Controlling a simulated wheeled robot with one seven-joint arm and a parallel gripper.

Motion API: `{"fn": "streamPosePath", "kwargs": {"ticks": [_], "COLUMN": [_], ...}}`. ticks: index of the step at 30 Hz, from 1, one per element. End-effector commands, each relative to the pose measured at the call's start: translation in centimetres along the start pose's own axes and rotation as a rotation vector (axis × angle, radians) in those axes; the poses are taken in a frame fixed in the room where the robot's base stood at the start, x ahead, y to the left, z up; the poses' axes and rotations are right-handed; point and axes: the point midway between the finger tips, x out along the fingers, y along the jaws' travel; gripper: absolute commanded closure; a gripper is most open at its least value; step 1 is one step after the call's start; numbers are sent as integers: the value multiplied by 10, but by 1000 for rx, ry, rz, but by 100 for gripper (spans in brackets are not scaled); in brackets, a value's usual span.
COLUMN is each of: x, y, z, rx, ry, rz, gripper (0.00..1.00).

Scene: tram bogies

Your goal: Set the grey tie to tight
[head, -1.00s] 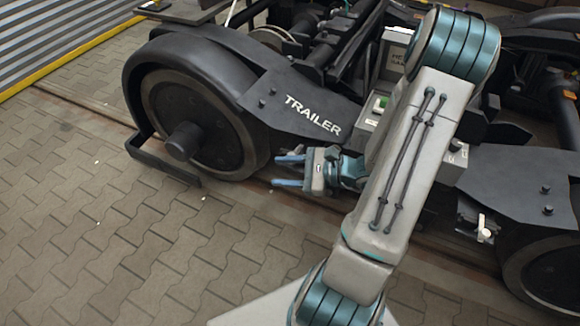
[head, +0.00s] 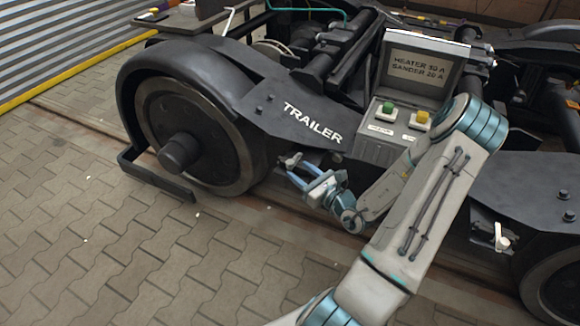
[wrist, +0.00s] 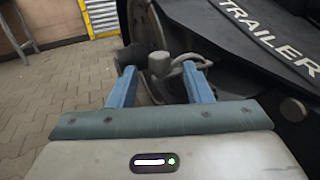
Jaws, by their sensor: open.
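A small grey fitting, which looks like the grey tie (head: 290,160), sits low beside the large wheel, under the TRAILER plate. In the wrist view it shows as a grey rounded block (wrist: 160,64) with a curved grey piece on its right. My gripper (head: 299,173) is open, its two blue fingers pointing at the fitting. In the wrist view the fitting appears between the fingertips (wrist: 159,70), a little beyond them. I cannot tell whether a finger touches it. Its setting cannot be read.
The black TRAILER side plate (head: 270,110) and wheel (head: 195,130) stand close to my gripper. A grey box (head: 385,140) with green and yellow buttons and an open lid is to the right. A pale lever (head: 502,240) hangs further right. The paving at left is clear.

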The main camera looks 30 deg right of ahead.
Motion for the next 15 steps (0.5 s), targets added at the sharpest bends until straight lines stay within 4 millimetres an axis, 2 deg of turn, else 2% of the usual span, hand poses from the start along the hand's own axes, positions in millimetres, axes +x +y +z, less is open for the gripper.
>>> {"fn": "streamPosePath", "kwargs": {"ticks": [1,6,10,15], "x": [11,38,50,55], "y": [1,0,0,0], "z": [-3,-2,-1,0], "rx": [-2,-1,0,1], "ry": [0,-1,1,1], "rz": [4,3,2,0], "gripper": [55,55,55,55]}}
